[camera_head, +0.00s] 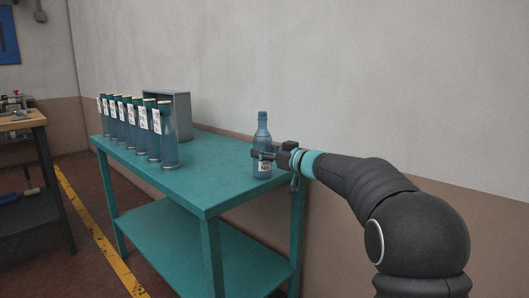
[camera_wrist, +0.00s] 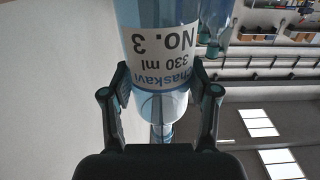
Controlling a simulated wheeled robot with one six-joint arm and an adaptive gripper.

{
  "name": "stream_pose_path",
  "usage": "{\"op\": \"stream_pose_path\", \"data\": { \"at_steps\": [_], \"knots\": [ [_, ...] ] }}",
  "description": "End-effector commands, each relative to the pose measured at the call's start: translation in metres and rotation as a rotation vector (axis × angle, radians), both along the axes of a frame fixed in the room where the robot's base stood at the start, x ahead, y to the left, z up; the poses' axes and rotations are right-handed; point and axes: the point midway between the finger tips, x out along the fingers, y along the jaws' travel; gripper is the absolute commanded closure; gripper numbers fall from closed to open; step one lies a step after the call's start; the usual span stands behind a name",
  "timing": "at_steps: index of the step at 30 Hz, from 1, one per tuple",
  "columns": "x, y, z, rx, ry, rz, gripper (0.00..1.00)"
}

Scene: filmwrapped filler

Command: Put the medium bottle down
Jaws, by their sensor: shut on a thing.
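The medium bottle (camera_head: 263,136) is clear blue with a white label and stands upright at the right end of the teal table (camera_head: 222,178). Its base appears at or just above the tabletop; I cannot tell whether it touches.
Several blue bottles with green caps (camera_head: 168,143) stand in a row on the table's left side. A grey box (camera_head: 182,113) stands behind them. The tabletop between the row and the held bottle is clear. The wall (camera_head: 350,80) runs close behind the table.

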Motion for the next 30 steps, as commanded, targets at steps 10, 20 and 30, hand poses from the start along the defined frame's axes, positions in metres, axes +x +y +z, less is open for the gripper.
{"op": "stream_pose_path", "data": {
  "at_steps": [10, 20, 30],
  "knots": [
    [0.0, 0.0, -0.001, 0.0, 0.0, 0.0, 0.15],
    [-0.011, -0.015, 0.003, 0.0, 0.0, -0.002, 0.15],
    [-0.052, -0.067, 0.004, -0.001, -0.001, -0.002, 0.15]
  ]
}}
